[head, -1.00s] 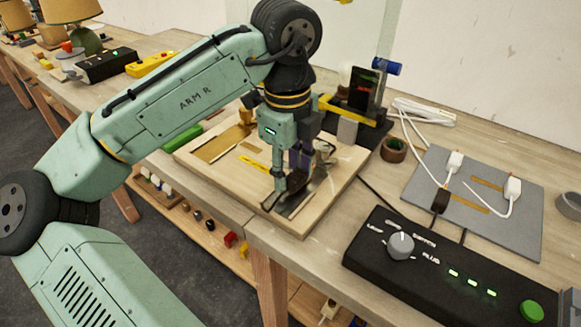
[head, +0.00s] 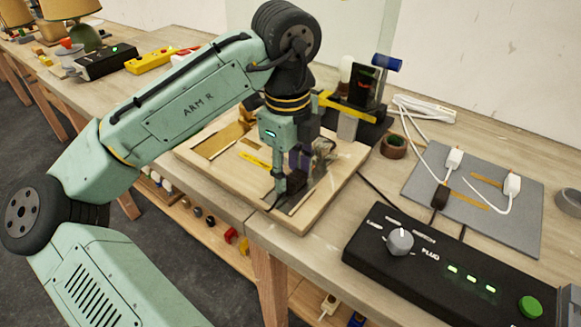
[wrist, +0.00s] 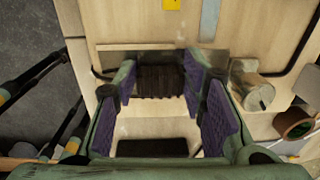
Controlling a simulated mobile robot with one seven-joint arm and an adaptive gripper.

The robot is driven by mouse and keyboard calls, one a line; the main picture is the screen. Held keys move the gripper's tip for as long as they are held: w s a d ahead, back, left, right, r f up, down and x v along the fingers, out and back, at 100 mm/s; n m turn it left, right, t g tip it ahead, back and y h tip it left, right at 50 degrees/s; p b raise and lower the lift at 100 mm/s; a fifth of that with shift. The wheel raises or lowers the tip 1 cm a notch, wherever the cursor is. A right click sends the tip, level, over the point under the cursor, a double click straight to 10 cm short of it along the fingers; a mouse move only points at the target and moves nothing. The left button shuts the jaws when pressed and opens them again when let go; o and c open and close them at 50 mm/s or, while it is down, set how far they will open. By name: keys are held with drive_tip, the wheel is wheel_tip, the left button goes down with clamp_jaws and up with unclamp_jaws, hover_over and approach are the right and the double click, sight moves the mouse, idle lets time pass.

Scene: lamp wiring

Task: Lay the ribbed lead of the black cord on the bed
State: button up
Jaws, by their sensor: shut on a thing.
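My gripper (head: 288,183) is low over the wooden board (head: 300,226) on the bench. In the wrist view, my gripper (wrist: 168,92) has its purple pads on either side of a dark ribbed piece (wrist: 160,80), the lead of the black cord, and is shut on it. The ribbed lead also shows as a dark block (head: 297,180) in the head view. The black cord (wrist: 300,42) runs along the board on the right. A grey metal strip, apparently the bed, lies at the lead; the fingers partly hide it. I cannot tell whether the lead touches it.
A metal cylinder (wrist: 256,82) stands close to the right finger. A black control box (head: 450,262) with a knob and a grey mat (head: 420,180) with white plugs lie to the right. A brown ring (head: 394,146) sits beside the board.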

drive_tip(key=o, duration=1.1)
